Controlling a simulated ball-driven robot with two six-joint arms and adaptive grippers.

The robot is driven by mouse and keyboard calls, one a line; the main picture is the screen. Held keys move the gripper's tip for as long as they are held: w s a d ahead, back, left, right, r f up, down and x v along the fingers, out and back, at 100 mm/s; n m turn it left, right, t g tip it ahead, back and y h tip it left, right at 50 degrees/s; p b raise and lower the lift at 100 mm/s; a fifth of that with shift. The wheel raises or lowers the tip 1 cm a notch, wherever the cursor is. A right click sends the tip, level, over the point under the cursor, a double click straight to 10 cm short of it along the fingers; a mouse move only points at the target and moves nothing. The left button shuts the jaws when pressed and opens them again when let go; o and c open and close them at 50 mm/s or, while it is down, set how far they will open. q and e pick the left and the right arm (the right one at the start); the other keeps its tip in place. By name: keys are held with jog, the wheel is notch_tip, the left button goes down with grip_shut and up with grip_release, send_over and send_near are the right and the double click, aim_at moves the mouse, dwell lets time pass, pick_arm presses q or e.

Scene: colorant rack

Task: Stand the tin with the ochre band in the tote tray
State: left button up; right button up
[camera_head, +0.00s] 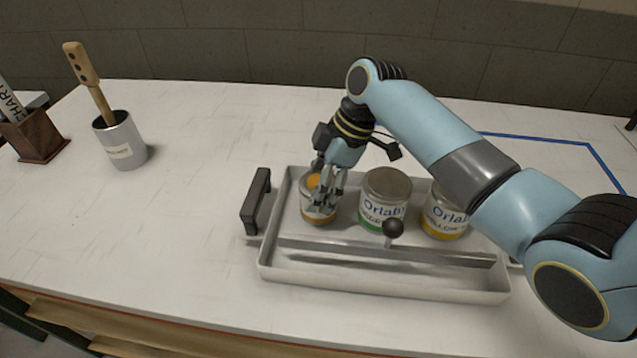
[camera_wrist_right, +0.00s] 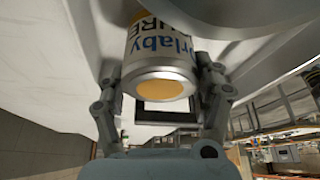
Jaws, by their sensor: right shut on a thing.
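The tin with the ochre band (camera_head: 319,219) is upright at the left end of the grey tote tray (camera_head: 385,285), behind its divider. Its lid has an ochre disc. My right gripper (camera_head: 322,190) comes down over it from above and is shut on it. In the right wrist view, the fingers (camera_wrist_right: 163,88) flank the tin (camera_wrist_right: 150,48) on both sides near its lid. The tin's base looks at the tray floor, but I cannot tell whether it touches. My left gripper is not in view.
A green-banded tin (camera_head: 384,203) and a yellow-banded tin (camera_head: 440,215) stand to the right in the tray. A metal pot (camera_head: 120,142) and wooden box (camera_head: 35,137) stand left. Blue tape (camera_head: 540,138) marks the back right.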

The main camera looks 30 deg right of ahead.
jog(key=o, duration=1.3)
jog(key=shift+f, duration=0.1)
jog(key=v, duration=1.2)
jog(key=shift+d+b, duration=0.1)
jog(key=shift+b, duration=0.3)
